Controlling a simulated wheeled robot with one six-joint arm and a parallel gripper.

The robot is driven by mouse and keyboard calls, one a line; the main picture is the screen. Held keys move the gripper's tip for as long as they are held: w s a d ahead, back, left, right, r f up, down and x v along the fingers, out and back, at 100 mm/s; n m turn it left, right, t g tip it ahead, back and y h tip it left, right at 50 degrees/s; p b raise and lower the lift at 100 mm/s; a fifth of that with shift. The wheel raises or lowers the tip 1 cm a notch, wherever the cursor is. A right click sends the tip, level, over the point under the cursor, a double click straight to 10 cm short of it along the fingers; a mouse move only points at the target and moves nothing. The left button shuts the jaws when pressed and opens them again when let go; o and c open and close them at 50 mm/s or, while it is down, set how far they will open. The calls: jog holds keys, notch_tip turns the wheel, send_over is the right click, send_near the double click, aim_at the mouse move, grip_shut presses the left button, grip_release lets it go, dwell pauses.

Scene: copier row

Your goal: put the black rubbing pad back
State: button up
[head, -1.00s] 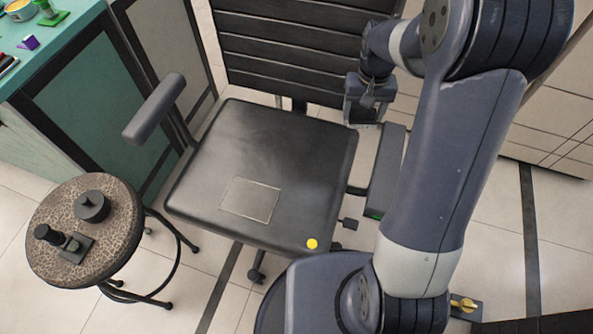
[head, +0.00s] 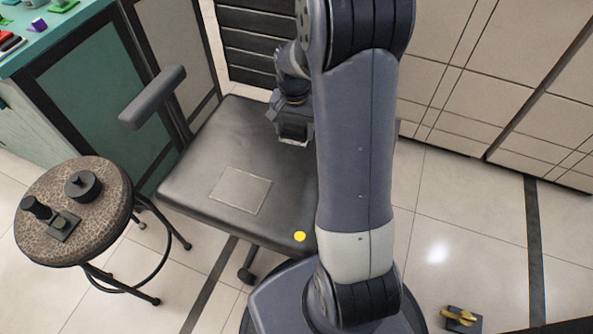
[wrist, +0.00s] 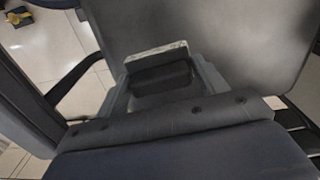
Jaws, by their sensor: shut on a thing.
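My gripper (head: 294,138) hangs over the right part of the black chair seat (head: 215,140). In the wrist view its jaws (wrist: 160,75) are shut on a dark, rounded block, which appears to be the black rubbing pad (wrist: 160,78). The jaws partly hide the pad, and I cannot make it out in the head view. A thin-edged rectangle (head: 241,191) marks the front middle of the seat. It is bare, and the gripper is behind and to the right of it.
A yellow dot (head: 300,237) is at the seat's front corner. A patterned round stool (head: 75,225) at left bears a black round pot (head: 83,186) and small dark items. The chair's left armrest (head: 152,97) rises beside the seat. A teal table (head: 60,35) stands behind.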

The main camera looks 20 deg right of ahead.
jog(key=shift+s+d+f+m, duration=0.2)
jog(key=shift+d+f+m, duration=0.2)
jog(key=shift+f+m, duration=0.05)
jog(key=shift+s+d+f+m, duration=0.15)
jog(key=shift+d+f+m, duration=0.25)
jog(key=shift+f+m, duration=0.05)
notch_tip(320, 180, down, 10)
jog(key=b, duration=0.3)
jog(key=shift+r, duration=0.2)
jog(key=shift+f+b, duration=0.4)
jog(key=o, duration=1)
